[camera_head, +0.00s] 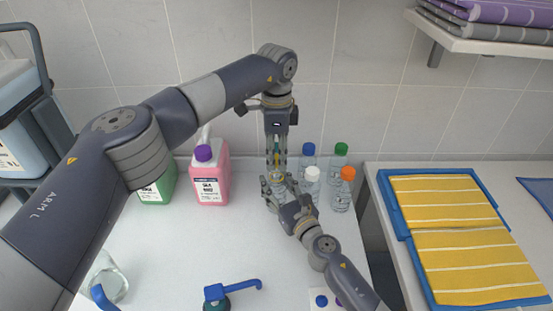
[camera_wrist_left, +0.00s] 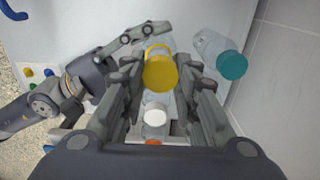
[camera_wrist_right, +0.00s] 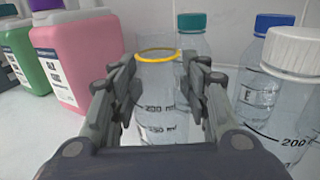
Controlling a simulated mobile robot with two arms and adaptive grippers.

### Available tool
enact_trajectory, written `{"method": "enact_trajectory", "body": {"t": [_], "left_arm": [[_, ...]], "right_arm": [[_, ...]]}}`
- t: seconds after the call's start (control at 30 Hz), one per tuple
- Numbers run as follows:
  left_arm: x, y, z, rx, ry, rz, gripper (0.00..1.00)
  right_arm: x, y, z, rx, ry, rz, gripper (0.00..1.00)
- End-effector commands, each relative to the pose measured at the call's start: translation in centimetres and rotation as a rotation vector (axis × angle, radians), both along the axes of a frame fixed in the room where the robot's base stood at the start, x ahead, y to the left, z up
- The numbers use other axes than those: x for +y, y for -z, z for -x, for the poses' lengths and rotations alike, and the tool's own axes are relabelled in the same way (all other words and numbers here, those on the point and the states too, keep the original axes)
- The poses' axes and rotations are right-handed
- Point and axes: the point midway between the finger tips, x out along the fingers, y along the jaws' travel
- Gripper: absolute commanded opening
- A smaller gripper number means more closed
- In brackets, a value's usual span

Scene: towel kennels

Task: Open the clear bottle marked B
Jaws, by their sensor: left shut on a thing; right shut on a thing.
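A clear bottle (camera_wrist_right: 155,88) with a yellow ring at its rim stands upright in the right wrist view. My right gripper (camera_head: 277,190) is shut around its body; its fingers also show in the right wrist view (camera_wrist_right: 160,85). No cap sits on the rim there. My left gripper (camera_head: 277,165) points down from above, shut on a yellow cap (camera_wrist_left: 160,70) between its fingers. The cap appears above the bottle, apart from it. The fingers hide much of the bottle in the head view. I cannot read a letter B.
Bottles with blue (camera_head: 308,149), green (camera_head: 341,149), white (camera_head: 312,173) and orange (camera_head: 348,173) caps stand close at the right. A teal-capped bottle (camera_wrist_right: 192,24) stands behind. Pink (camera_head: 210,180) and green (camera_head: 158,188) jugs stand left. The front middle counter is mostly clear.

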Motion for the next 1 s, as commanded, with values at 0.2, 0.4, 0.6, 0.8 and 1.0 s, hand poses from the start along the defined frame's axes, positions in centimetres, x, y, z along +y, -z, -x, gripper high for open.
{"method": "enact_trajectory", "body": {"t": [0.2,0.4,0.6,0.8,1.0], "left_arm": [[0.0,-2.2,0.0,0.001,0.0,0.0,0.0],[0.0,-2.2,0.0,0.002,0.0,0.0,0.0],[0.0,-2.2,0.0,0.002,0.0,0.0,0.0],[0.0,-2.2,0.0,0.002,0.0,0.0,0.0],[0.0,-2.2,0.0,0.002,0.0,0.0,0.0]], "right_arm": [[0.0,0.2,0.0,0.003,0.0,0.001,0.0],[0.0,0.2,0.0,0.003,0.0,0.001,0.47],[0.0,0.1,0.0,0.002,0.0,0.001,0.68],[0.0,0.1,0.0,0.001,0.0,0.0,0.68],[-0.6,0.1,0.9,0.0,0.001,0.003,0.68]]}}
